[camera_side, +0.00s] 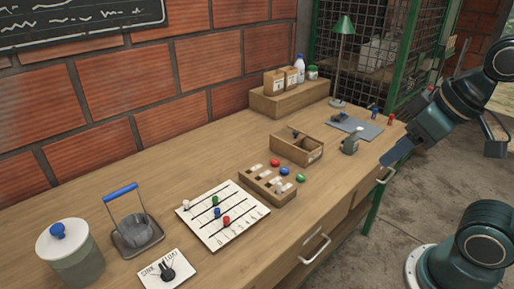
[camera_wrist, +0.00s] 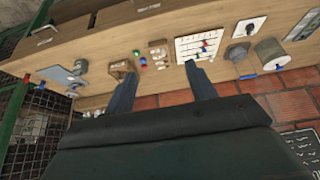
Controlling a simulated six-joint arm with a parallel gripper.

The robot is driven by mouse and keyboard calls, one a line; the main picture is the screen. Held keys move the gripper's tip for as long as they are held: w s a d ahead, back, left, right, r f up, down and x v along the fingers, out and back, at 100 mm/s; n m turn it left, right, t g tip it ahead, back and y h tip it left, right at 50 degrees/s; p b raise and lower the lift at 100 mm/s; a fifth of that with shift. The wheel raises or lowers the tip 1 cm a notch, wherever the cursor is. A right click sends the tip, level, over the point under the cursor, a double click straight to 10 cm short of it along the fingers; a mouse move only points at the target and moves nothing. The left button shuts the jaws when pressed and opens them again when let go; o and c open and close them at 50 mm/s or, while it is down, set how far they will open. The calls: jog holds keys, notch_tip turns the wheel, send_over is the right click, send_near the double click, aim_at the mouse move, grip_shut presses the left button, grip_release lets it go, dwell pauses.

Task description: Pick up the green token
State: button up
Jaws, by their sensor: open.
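The green token (camera_side: 300,177) is a small round piece on the wooden table, at the right end of a slotted wooden rack (camera_side: 266,190). A blue token (camera_side: 284,171) and a red token (camera_side: 275,162) lie in line with it. In the wrist view the green token (camera_wrist: 144,61) appears small and far off. My gripper (camera_side: 393,155) is beyond the table's right edge in the side view, above and apart from the tokens. Its two fingers (camera_wrist: 162,84) are spread with nothing between them.
A white numbered board (camera_side: 222,232) with coloured beads lies left of the rack. An open wooden box (camera_side: 310,157) stands behind it. A grey-green pot (camera_side: 351,143) and a grey mat (camera_side: 362,131) lie toward my arm.

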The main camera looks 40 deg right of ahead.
dwell(0.3)
jog(key=w+d+f+m+g, duration=0.1)
jog(key=w+d+m+g, duration=0.15)
jog(key=w+m, duration=0.45)
jog(key=w+d+f+m+g, duration=0.1)
jog(key=w+d+m, duration=0.2)
jog(key=w, duration=0.8)
jog(key=w+d+f+m+g, duration=0.1)
jog(key=w+d+f+m, duration=0.4)
jog(key=w+f, duration=0.1)
jog(key=w+d+f+m+g+y, duration=0.1)
jog(key=w+d+f+m, duration=0.4)
jog(key=f, duration=0.4)
jog(key=shift+w+d+f, duration=0.15)
jog(key=shift+w+f, duration=0.05)
jog(key=shift+w, duration=0.2)
jog(key=shift+f, duration=0.1)
send_over(303, 175)
jog(key=shift+f, duration=4.15)
